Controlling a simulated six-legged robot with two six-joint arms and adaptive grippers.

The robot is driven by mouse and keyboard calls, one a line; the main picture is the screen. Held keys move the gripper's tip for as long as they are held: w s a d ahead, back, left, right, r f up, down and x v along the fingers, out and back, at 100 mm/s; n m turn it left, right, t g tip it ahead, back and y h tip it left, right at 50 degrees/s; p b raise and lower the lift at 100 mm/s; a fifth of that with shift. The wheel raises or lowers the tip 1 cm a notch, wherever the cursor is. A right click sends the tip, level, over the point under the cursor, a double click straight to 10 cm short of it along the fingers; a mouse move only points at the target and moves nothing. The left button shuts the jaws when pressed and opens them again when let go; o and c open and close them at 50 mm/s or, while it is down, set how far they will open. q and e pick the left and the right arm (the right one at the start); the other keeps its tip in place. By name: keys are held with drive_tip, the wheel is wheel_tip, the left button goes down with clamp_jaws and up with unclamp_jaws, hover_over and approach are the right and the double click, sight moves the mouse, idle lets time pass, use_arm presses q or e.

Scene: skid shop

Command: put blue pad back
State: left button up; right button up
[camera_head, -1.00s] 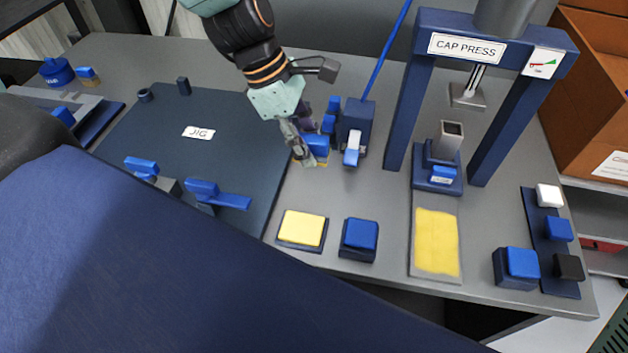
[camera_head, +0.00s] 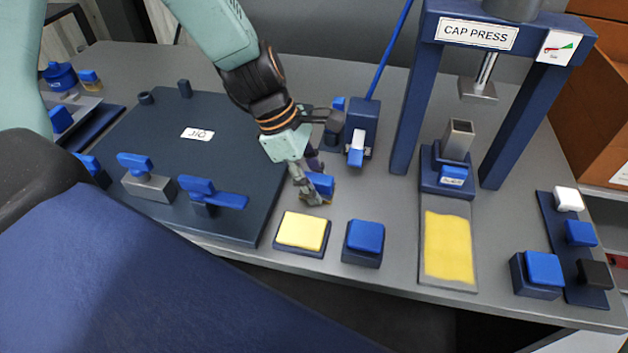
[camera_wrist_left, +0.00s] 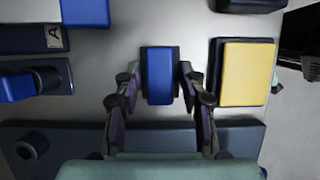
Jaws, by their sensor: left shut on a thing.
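My left gripper (camera_head: 310,190) is shut on a small blue pad (camera_head: 321,183) with a tan-yellow underside. It holds the pad just behind a yellow pad in a dark tray (camera_head: 302,231). In the left wrist view the blue pad (camera_wrist_left: 160,75) sits between the two fingers, and the yellow pad (camera_wrist_left: 247,73) lies to its right. I cannot tell whether the held pad touches the table. A blue-topped square block (camera_head: 364,236) stands right of the yellow pad. My right gripper is not in view.
The dark jig plate (camera_head: 150,120) with blue-handled clamps lies to the left. A dark blue fixture (camera_head: 360,120) stands behind the gripper. The cap press (camera_head: 405,120) and a yellow strip (camera_head: 448,245) are to the right. The table's front edge is close.

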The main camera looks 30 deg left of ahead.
use_arm(q)
drive_tip(key=shift+a, duration=0.2)
drive_tip(key=o, duration=0.7)
drive_tip(key=shift+s+a+f, duration=0.1)
drive_tip(key=shift+s+f, duration=0.05)
drive_tip(key=shift+o, duration=1.1)
drive_tip(key=o, duration=0.3)
drive_tip(key=shift+d, duration=0.3)
drive_tip(key=shift+a, duration=0.15)
drive_tip(key=shift+a, duration=0.1)
drive_tip(key=shift+r+p, duration=0.5)
drive_tip(key=shift+r, duration=0.25)
drive_tip(key=p+v, duration=0.9)
drive_tip(key=v, duration=0.2)
drive_tip(key=shift+p, duration=0.35)
